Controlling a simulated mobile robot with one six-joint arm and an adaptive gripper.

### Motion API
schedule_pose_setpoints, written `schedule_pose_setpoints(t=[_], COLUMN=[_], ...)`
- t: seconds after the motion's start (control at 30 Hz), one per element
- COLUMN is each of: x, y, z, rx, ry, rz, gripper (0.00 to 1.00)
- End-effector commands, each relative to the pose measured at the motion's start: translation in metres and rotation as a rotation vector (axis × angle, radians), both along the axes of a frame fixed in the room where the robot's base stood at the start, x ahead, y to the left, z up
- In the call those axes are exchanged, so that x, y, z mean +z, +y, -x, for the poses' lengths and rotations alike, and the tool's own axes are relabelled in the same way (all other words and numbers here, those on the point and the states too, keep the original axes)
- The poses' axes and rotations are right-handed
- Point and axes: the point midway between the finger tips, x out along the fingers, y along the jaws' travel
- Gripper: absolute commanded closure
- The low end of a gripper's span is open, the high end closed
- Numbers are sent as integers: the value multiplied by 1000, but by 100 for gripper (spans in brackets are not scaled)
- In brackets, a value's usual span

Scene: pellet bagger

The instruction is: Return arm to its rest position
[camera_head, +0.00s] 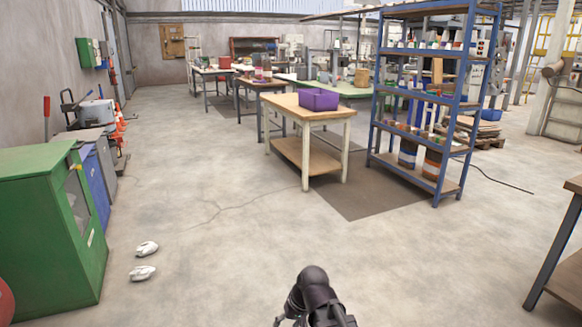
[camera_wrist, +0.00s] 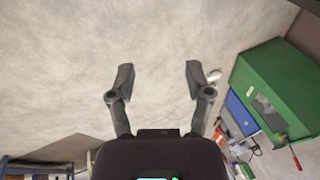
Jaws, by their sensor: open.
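My gripper (camera_wrist: 159,80) shows in the wrist view with its two dark fingers spread apart. It is open and nothing is between the fingers. Bare concrete floor lies behind it in that view. In the head view my dark arm shows at the bottom centre, and the fingertips cannot be made out clearly there.
A green cabinet (camera_head: 50,225) stands at the left; it also shows in the wrist view (camera_wrist: 275,85). Two white objects (camera_head: 143,272) lie on the floor beside it. A wooden table (camera_head: 310,108) with a purple bin (camera_head: 319,99) and a blue shelf (camera_head: 450,105) stand ahead. The floor between is clear.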

Motion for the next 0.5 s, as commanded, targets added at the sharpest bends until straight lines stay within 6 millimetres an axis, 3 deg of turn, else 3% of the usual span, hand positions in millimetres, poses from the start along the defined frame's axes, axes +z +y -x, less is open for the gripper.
schedule_pose_setpoints(t=[0.03,0.2,0.5], x=[-2,-8,-11], y=[-22,-85,-159], z=[2,9,25], rx=[-24,-89,-173], ry=[6,35,84], rz=[35,154,294], gripper=[34,34,34])
